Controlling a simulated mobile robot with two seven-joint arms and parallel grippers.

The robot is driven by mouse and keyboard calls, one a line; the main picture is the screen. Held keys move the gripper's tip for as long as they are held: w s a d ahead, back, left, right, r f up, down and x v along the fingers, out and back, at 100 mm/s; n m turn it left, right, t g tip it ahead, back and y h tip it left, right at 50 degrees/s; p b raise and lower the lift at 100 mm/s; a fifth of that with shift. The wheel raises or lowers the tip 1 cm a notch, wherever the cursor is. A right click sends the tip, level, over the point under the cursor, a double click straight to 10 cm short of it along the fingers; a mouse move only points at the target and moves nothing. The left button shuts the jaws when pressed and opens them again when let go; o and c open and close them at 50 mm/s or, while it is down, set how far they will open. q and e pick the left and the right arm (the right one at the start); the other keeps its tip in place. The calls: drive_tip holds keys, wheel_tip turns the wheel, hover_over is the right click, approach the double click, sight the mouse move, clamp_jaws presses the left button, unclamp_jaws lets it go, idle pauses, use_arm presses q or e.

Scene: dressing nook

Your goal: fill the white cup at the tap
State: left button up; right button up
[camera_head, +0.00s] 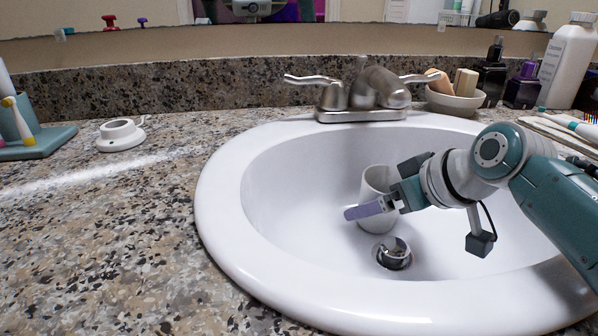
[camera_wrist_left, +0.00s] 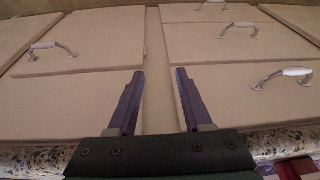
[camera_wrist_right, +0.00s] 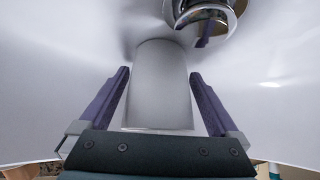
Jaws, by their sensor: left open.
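The white cup (camera_head: 376,184) stands roughly upright inside the sink basin, just behind the drain. My right gripper (camera_head: 366,209) reaches in from the right, with one finger across the cup's front; the other is hidden. In the right wrist view the cup (camera_wrist_right: 160,88) lies between the two fingers of the right gripper (camera_wrist_right: 160,75), very close to both; contact is unclear. The metal tap (camera_head: 376,90) is on the sink's back rim, with a handle on each side. My left gripper (camera_wrist_left: 159,75) is open and empty, facing cabinet fronts; it is outside the head view.
The sink's white rim (camera_head: 222,208) surrounds the basin. The drain (camera_head: 393,253) is in front of the cup. A soap dish (camera_head: 455,103), bottles (camera_head: 568,62) and toothbrush items stand back right. A round white holder (camera_head: 120,135) and a teal tray (camera_head: 42,143) are left. Counter (camera_head: 110,240) front left is clear.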

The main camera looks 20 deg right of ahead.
drive_tip(key=c, duration=1.4)
drive_tip(key=shift+r, duration=0.15)
drive_tip(key=shift+a+r+p, duration=0.1)
drive_tip(key=shift+r+p, duration=0.5)
drive_tip(key=a, duration=0.2)
drive_tip(key=s+a+p, duration=0.1)
drive_tip(key=a, duration=0.2)
drive_tip(key=s+a+p, duration=0.1)
drive_tip(key=a, duration=0.1)
drive_tip(key=shift+s+a, duration=0.1)
drive_tip(key=shift+a, duration=0.25)
drive_tip(key=shift+d+r+p, duration=0.1)
drive_tip(key=shift+r+p, duration=3.35)
drive_tip(key=shift+r, duration=3.3)
